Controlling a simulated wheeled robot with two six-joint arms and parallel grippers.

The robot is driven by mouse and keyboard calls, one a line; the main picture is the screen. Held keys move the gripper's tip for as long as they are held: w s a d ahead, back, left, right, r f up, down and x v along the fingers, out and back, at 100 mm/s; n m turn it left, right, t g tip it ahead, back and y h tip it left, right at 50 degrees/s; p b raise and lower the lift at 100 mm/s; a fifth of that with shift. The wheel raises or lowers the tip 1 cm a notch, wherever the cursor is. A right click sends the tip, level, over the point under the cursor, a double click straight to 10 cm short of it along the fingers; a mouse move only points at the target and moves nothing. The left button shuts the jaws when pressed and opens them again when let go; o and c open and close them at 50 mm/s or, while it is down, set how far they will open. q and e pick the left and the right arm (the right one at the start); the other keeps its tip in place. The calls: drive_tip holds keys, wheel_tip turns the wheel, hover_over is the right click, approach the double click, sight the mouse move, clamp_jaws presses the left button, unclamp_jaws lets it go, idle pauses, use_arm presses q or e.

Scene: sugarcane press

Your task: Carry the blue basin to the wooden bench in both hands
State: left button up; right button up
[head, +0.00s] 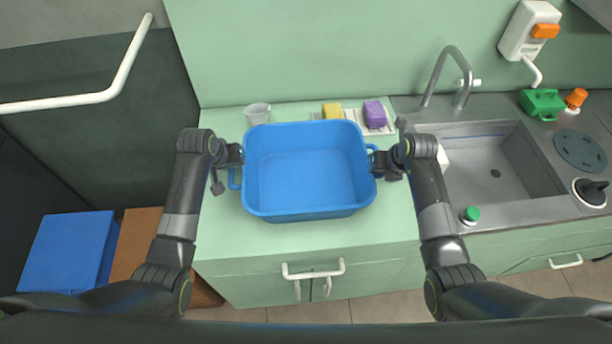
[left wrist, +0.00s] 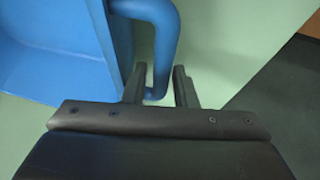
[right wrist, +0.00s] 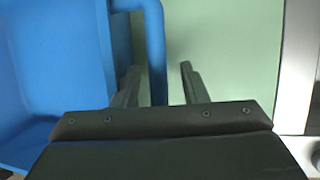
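The blue basin (head: 305,170) is upright and looks empty on the green counter (head: 230,240), with a loop handle on each side. My left gripper (head: 236,157) is at its left handle; in the left wrist view the open fingers (left wrist: 160,88) stand either side of the handle bar (left wrist: 165,40). My right gripper (head: 381,163) is at the right handle; in the right wrist view its open fingers (right wrist: 160,85) stand apart with the handle bar (right wrist: 155,50) between them. A brown wooden surface (head: 136,240), apparently the bench, shows low at left, partly hidden by my left arm.
A blue box-like object (head: 70,248) lies beside the wooden surface. A cup (head: 257,113), a yellow sponge (head: 332,110) and a purple block (head: 374,114) stand behind the basin. A sink (head: 490,165) with a faucet (head: 450,75) is at right. A white rail (head: 100,92) is upper left.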

use_arm(q)
drive_tip(key=shift+f, duration=0.15)
use_arm(e)
drive_tip(key=shift+w+f, duration=0.1)
drive_tip(key=shift+f, duration=0.05)
use_arm(q)
clamp_jaws()
use_arm(e)
drive_tip(key=c, duration=0.6)
clamp_jaws()
